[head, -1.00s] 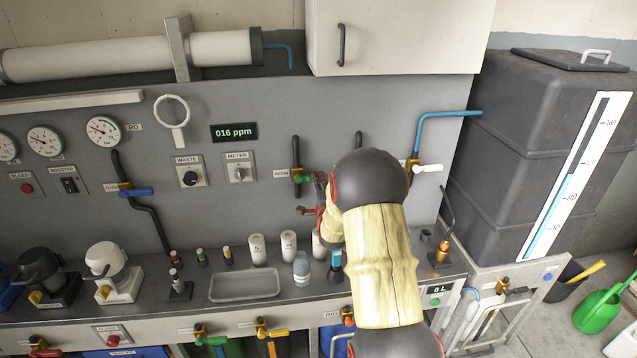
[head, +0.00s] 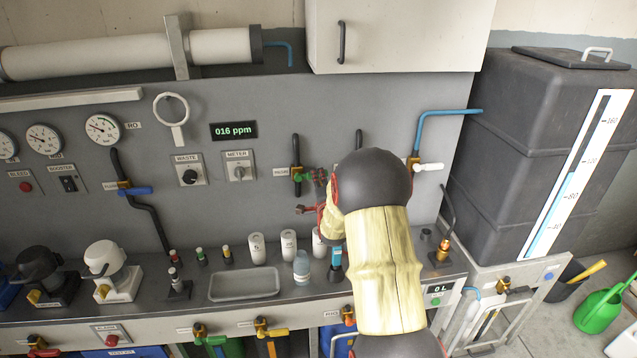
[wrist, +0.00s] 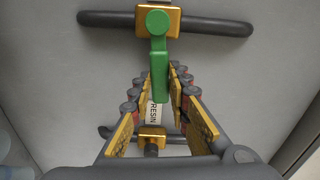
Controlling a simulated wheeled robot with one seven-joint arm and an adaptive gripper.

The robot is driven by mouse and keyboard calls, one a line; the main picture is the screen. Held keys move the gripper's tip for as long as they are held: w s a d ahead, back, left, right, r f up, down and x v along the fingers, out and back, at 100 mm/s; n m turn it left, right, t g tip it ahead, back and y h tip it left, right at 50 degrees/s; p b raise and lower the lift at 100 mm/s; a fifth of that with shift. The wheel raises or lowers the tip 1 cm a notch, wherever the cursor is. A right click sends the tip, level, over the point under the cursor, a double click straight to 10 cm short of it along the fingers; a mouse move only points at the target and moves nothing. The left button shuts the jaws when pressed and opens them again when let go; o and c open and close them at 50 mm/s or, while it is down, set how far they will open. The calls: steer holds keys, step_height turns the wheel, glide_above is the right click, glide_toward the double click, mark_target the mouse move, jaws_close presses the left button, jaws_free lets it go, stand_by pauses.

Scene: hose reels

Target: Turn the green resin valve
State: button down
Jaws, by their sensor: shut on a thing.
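The green resin valve handle (head: 307,176) sits on a brass body on a dark vertical pipe of the grey wall panel. It points right, crosswise to the pipe. In the wrist view the green handle (wrist: 159,68) runs from its brass body (wrist: 181,19) down between my fingers. My gripper (head: 320,178) reaches it from the right, its fingers at the handle's free end. In the wrist view my gripper (wrist: 157,90) is shut on the handle, one finger on each side. My arm hides part of the panel behind it.
A RESIN label (head: 281,173) is left of the pipe. A second brass valve with a white handle (head: 430,168) is to the right, under a blue pipe. A red-handled part (head: 306,210) is just below my gripper. Bottles and a tray (head: 244,285) stand on the bench below.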

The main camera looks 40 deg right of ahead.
steer(key=shift+w+a+r+n+b, duration=0.6)
steer(key=shift+a+r+n+b, duration=0.65)
steer(key=shift+n, duration=1.55)
steer(key=shift+w+a+r+n+b, duration=0.65)
steer(key=shift+n+b, duration=1.05)
steer(key=shift+n, duration=1.1)
steer(key=shift+w+a+r+n+b, duration=0.55)
steer(key=shift+a+r+n+b, duration=0.7)
steer(key=shift+n, duration=1.55)
steer(key=shift+d+f, duration=0.2)
steer(key=shift+d, duration=0.05)
steer(key=c, duration=1.7)
jaws_free()
steer(key=shift+c, duration=0.2)
steer(key=shift+o, duration=0.3)
steer(key=v, duration=1.2)
